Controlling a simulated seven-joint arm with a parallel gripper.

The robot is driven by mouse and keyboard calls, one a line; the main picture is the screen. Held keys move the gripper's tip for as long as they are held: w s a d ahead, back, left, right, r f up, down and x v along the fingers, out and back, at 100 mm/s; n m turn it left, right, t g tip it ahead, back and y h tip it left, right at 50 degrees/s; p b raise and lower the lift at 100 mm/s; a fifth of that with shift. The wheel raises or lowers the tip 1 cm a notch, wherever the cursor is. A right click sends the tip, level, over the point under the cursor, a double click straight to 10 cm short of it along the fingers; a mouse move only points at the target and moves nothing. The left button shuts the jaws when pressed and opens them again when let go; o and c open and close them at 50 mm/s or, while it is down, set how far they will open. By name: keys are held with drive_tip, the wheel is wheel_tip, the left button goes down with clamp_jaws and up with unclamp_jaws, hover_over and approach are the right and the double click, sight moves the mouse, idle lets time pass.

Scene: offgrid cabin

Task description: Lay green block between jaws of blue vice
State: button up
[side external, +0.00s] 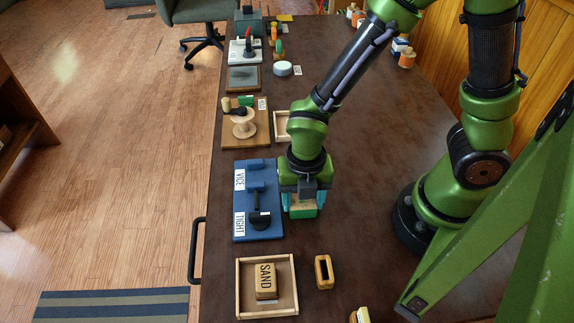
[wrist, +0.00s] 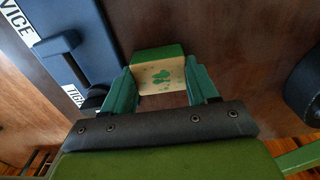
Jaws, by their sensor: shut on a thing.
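The green block (wrist: 158,55), with a pale wooden face bearing green marks, is held between the fingertips of my gripper (wrist: 160,78). In the side external view the block (side external: 303,212) shows below my gripper (side external: 303,198), just right of the blue vice. The blue vice (side external: 240,190) carries VICE and TIGHT labels, raised blue jaws and a black handle. It also shows at the upper left of the wrist view (wrist: 90,45). The block is beside the vice, not between its jaws. I cannot tell how far the block is above the table.
A wooden tray (side external: 239,297) with a SAND block (side external: 265,281) lies in front of the vice. A small wooden piece with a slot (side external: 324,271) stands right of it. A board with a spool (side external: 244,125) lies behind the vice.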

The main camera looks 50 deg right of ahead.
drive_tip(key=shift+r, duration=0.85)
drive_tip(key=shift+r, duration=1.65)
drive_tip(key=shift+s+d+r+m, duration=0.1)
drive_tip(key=shift+m, duration=0.9)
drive_tip(key=w+d+r+m, duration=1.2)
drive_tip(key=w+d+m, duration=0.1)
drive_tip(key=m, duration=1.1)
drive_tip(key=shift+w+d+r+m, duration=0.15)
drive_tip(key=shift+w+d+m, duration=0.25)
drive_tip(key=shift+d, duration=0.25)
